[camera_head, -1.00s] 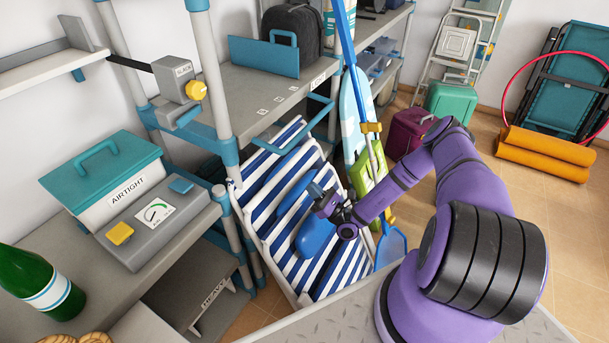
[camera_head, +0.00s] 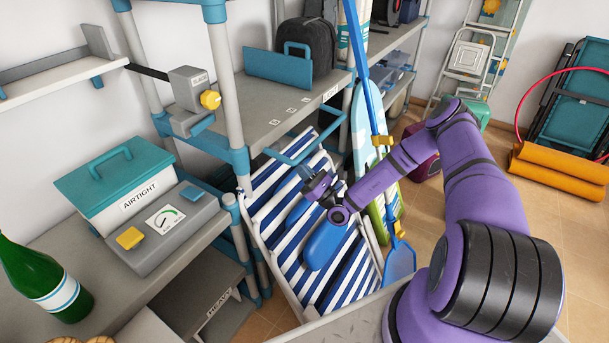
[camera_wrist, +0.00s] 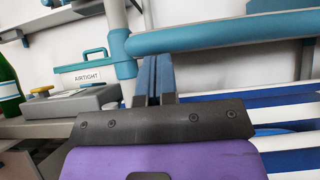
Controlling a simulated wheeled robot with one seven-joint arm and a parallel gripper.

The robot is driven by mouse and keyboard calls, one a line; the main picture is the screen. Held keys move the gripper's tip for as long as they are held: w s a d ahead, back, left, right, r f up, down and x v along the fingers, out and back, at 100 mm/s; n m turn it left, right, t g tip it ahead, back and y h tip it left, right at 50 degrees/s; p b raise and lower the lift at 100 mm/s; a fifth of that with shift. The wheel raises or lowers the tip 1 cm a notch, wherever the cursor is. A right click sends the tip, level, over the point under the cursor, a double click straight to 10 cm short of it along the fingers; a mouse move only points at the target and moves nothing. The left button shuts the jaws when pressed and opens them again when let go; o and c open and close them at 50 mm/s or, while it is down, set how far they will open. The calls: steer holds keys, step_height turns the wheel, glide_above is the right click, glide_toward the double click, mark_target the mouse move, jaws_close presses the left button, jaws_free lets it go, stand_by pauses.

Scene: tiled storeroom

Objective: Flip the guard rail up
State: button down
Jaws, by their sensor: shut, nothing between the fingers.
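The guard rail (camera_head: 318,142) is a teal U-shaped bar sticking out low in front of the grey shelf's edge. In the wrist view it is a thick teal bar (camera_wrist: 220,36) crossing the upper part of the picture. My gripper (camera_head: 306,178) is just below the rail's near front corner, in front of the striped deck chair. In the wrist view my gripper (camera_wrist: 155,78) has its fingers together and empty, with the tips close under the bar near its left end. I cannot tell whether they touch it.
The blue-and-white striped deck chair (camera_head: 285,222) stands right below and behind my gripper. A blue-handled pole (camera_head: 366,85) stands to the right. The shelf (camera_head: 258,112) holds a teal panel (camera_head: 278,70) and a dark backpack (camera_head: 308,45). A grey upright post (camera_head: 224,85) is to the left.

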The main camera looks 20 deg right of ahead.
steer(key=shift+r, duration=0.1)
stand_by(0.3)
steer(key=shift+s+d+r+g, duration=0.1)
steer(key=shift+r+g, duration=0.2)
